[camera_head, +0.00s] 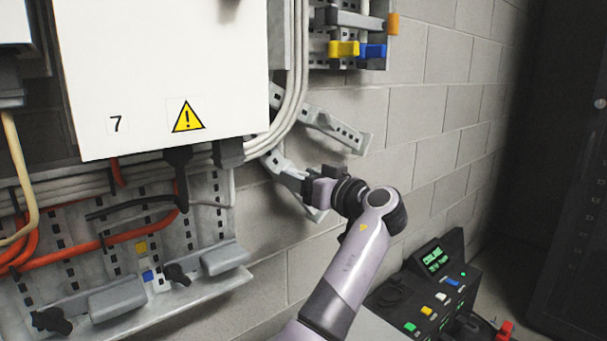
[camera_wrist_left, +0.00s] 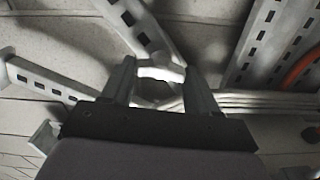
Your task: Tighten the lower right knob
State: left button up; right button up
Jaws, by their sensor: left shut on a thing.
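My left gripper (camera_head: 284,170) reaches in from the lower right and sits just beyond the lower right corner of the white cabinet (camera_head: 165,75), at the wall brackets. In the left wrist view, its two fingers (camera_wrist_left: 160,70) stand on either side of a pale grey, rounded piece (camera_wrist_left: 160,74), which looks like the knob, and are shut on it. In the head view this piece is mostly hidden by the gripper, and its turn cannot be told. My right gripper is not in view.
Slotted metal brackets (camera_head: 335,130) spread around the gripper on the block wall. Grey cables (camera_head: 290,105) run close beside it. A panel with black knobs (camera_head: 177,274) is at lower left. A control box (camera_head: 430,295) with coloured buttons stands at lower right.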

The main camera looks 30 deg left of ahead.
pick_arm(q)
jog(key=m+p, duration=0.4)
jog(key=m, duration=0.4)
jog(key=shift+p, duration=0.4)
jog(key=shift+m, duration=0.4)
jog(key=o, duration=1.1)
jog(key=shift+c, duration=0.2)
jog(key=b+v, duration=0.1)
jog(key=v, duration=0.6)
